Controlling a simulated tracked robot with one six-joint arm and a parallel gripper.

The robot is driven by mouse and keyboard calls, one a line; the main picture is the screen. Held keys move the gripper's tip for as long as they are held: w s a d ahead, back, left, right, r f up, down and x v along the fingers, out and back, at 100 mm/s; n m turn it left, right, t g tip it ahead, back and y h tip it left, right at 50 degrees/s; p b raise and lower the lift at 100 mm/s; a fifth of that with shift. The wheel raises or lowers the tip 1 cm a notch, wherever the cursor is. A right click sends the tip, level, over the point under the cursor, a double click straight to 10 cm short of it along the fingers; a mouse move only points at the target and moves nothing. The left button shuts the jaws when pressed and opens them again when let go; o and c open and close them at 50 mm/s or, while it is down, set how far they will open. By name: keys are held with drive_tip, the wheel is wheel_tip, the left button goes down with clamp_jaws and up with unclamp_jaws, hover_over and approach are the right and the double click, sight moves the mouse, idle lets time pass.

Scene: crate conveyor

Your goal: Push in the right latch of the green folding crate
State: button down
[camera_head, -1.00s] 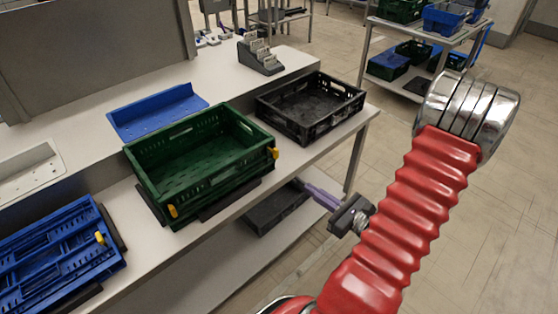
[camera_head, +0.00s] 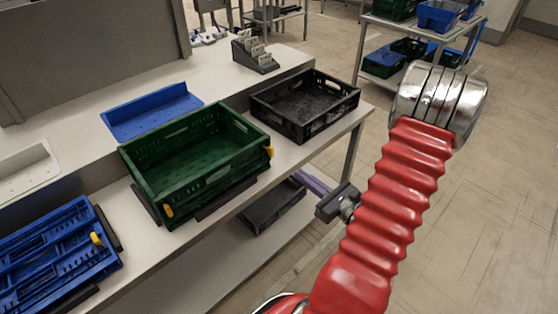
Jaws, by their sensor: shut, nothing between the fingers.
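The green folding crate (camera_head: 150,190) stands open and upright on the table, with its walls raised. Its right yellow latch (camera_head: 270,152) sits at the right end of the crate and sticks out slightly. Another yellow latch (camera_head: 168,210) shows at the near left corner. My gripper (camera_head: 303,178), with purple fingers, is shut and empty. It is to the right of the crate and lower in the picture than the right latch, apart from it. The dark gripper body hides part of the fingers.
A black crate (camera_head: 322,125) stands just behind and right of the green one. A folded blue crate (camera_head: 75,240) lies at the left. A dark bin (camera_head: 265,213) sits on the lower shelf. A blue tray (camera_head: 125,128) is behind the green crate. Open floor lies right.

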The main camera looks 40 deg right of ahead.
sight(273, 153)
drive_tip(key=shift+w, duration=5.3)
